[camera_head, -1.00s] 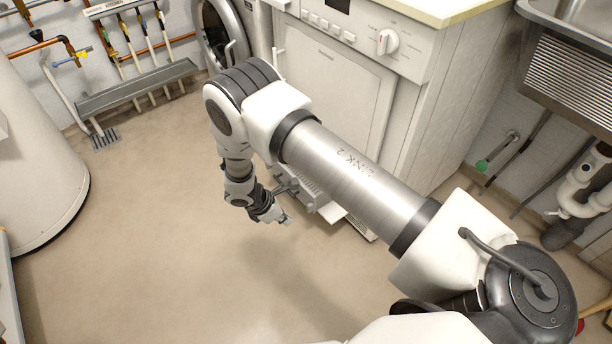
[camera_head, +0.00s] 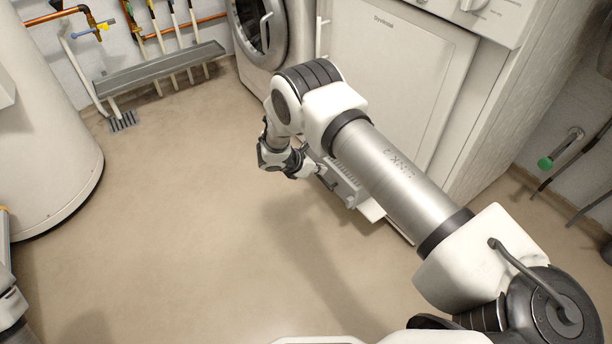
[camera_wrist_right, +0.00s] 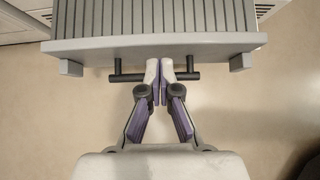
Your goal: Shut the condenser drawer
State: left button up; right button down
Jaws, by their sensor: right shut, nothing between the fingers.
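The condenser drawer (camera_head: 346,186) is low on the front of the white machine (camera_head: 395,85) and stands out from it, partly hidden by my right arm. In the right wrist view it shows a ribbed top and a grey front (camera_wrist_right: 105,46) with a dark bar handle (camera_wrist_right: 130,77). My right gripper (camera_head: 316,171) is at the drawer's front, low over the floor. Its fingertips (camera_wrist_right: 160,70) are together and empty, across the middle of the bar, close to the front. I cannot tell whether they touch it. My left gripper is not in view.
A front-loading machine with a round door (camera_head: 258,28) stands behind my right arm. A white tank (camera_head: 45,130) is at the left, and a grey trough (camera_head: 160,70) is on the back wall. The floor (camera_head: 180,220) between is clear.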

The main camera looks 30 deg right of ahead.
jog(key=shift+d, duration=0.7)
jog(key=shift+d, duration=0.1)
jog(key=d, duration=0.9)
jog(key=w+d, duration=0.1)
jog(key=d, duration=0.4)
jog(key=shift+d, duration=0.35)
